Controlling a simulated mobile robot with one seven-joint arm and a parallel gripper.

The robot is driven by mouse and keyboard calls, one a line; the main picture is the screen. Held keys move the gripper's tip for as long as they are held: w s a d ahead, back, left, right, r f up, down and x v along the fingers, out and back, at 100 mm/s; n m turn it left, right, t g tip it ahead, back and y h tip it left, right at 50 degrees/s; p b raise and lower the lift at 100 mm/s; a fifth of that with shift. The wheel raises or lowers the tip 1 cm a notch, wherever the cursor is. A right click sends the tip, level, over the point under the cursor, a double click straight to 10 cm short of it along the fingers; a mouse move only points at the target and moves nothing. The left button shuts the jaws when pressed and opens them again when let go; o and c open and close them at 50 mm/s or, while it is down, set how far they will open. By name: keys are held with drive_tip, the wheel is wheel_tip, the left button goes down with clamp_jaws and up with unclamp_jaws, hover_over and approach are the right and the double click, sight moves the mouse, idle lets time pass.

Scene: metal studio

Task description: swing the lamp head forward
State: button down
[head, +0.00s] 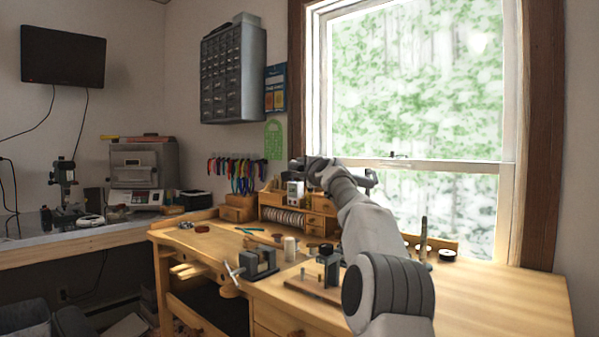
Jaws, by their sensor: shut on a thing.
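My arm reaches up from the lower right over the workbench toward the window. My gripper (308,168) is at its far end, above the small wooden drawer unit at the back of the bench. It is small and dark here, and the fingers cannot be made out clearly. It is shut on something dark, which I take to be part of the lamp. The lamp head's outline and tilt cannot be told, as my arm hides much of that spot.
The wooden drawer unit (320,226) stands behind. The bench's right side is mostly clear.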

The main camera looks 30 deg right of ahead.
drive_tip(key=shift+w+f, duration=0.1)
drive_tip(key=shift+f, duration=0.4)
drive_tip(key=c, duration=0.6)
unclamp_jaws()
drive_tip(key=shift+c, duration=0.2)
drive_tip(key=shift+r, duration=0.3)
drive_tip(key=b+v, duration=0.4)
drive_tip(key=v, duration=1.3)
drive_tip(key=shift+b, duration=0.35)
drive_tip(key=shift+a, duration=0.1)
